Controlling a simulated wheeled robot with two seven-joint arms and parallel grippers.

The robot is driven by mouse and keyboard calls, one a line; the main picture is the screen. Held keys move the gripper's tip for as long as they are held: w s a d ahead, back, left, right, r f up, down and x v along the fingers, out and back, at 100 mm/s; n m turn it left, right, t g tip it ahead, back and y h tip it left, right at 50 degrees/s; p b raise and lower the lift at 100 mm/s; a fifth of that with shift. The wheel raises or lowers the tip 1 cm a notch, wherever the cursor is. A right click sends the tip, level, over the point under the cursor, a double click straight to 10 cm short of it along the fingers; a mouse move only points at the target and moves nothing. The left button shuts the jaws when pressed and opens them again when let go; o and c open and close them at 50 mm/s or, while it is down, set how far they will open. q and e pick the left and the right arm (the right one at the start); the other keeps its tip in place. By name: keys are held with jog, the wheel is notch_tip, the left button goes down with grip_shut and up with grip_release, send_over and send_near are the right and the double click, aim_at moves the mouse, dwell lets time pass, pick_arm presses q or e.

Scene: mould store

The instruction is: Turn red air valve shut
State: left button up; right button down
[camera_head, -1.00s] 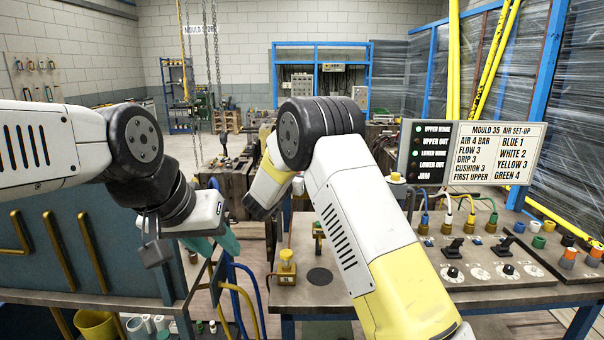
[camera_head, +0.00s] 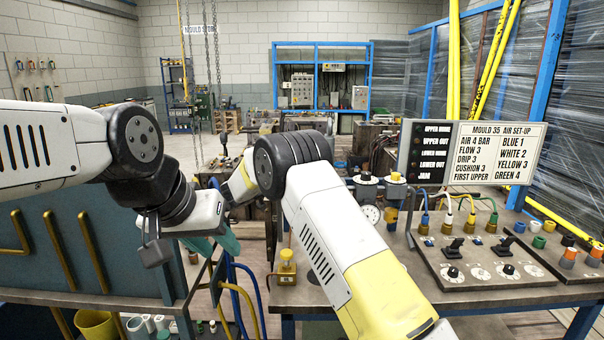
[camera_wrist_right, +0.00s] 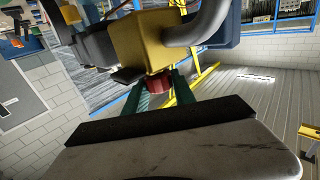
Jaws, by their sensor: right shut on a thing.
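In the right wrist view a red round knob, the red air valve (camera_wrist_right: 159,83), sits under a yellow block (camera_wrist_right: 150,45). The two green fingers of my right gripper (camera_wrist_right: 161,94) stand on either side of it and are shut on it. In the head view my right forearm and wrist reach to the left, and the red valve and right fingertips are hidden. My left gripper (camera_head: 214,243) hangs beside the blue panel at left, its teal fingers apart, with nothing seen between them.
A bench at right carries a control panel (camera_head: 478,262) with knobs, levers and coloured hoses, and a sign board (camera_head: 468,153). A yellow-capped fitting (camera_head: 286,265) stands on its left end. Blue and yellow hoses (camera_head: 240,295) hang between the bench and the blue panel.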

jog(key=shift+r, duration=0.15)
jog(key=c, duration=1)
grip_release()
jog(key=shift+c, duration=0.2)
jog(key=v, duration=0.7)
jog(key=shift+s+a, duration=0.2)
jog(key=shift+a, duration=0.1)
